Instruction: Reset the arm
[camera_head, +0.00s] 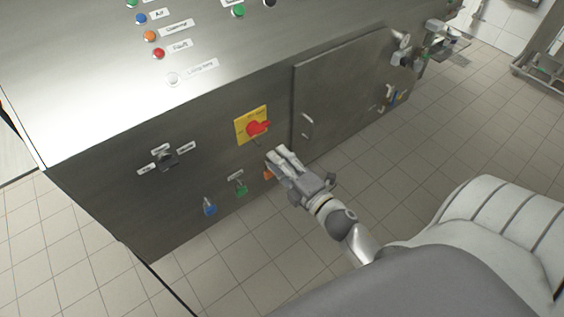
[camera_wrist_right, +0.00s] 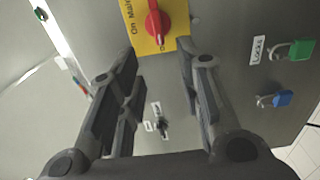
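My right gripper (camera_head: 282,158) is in front of the steel machine cabinet, just below the red rotary switch (camera_head: 258,128) on its yellow plate (camera_head: 244,124). In the right wrist view the two fingers of the right gripper (camera_wrist_right: 160,90) are apart with nothing between them. The red switch (camera_wrist_right: 154,24) and yellow plate (camera_wrist_right: 180,42) show beyond the fingertips at the top of that view. My left gripper is not in either view.
A cabinet door with a handle (camera_head: 307,125) is to the right. Tiled floor (camera_head: 440,130) is clear at right.

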